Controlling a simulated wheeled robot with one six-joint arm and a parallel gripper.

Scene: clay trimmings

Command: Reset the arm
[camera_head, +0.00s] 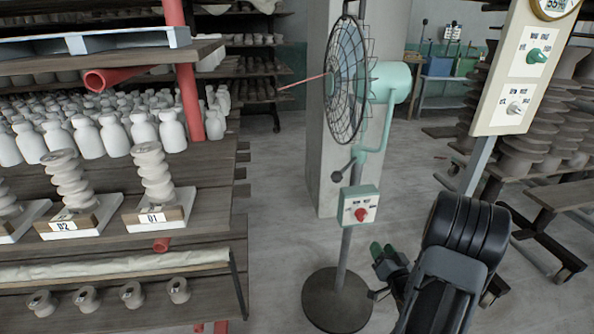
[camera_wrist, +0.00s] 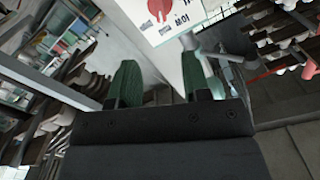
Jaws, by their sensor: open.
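My gripper (camera_head: 379,257) hangs at the end of my black arm, low at the right of centre in the head view, just right of the fan's pole. Its two green fingers also show in the wrist view (camera_wrist: 160,82), spread apart with nothing between them. The gripper is open and empty. It appears close to the fan's control box (camera_head: 361,206), which has a red knob; a panel with a red knob (camera_wrist: 158,10) also shows at the top of the wrist view. I cannot tell the exact gap.
A standing fan (camera_head: 346,80) on a round dark base (camera_head: 337,299) stands beside my arm. A shelf (camera_head: 215,188) with white bottles and stacked clay pieces is at the left. A control panel (camera_head: 524,70) on a post is at the right. Grey floor (camera_head: 281,220) is open left of the fan.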

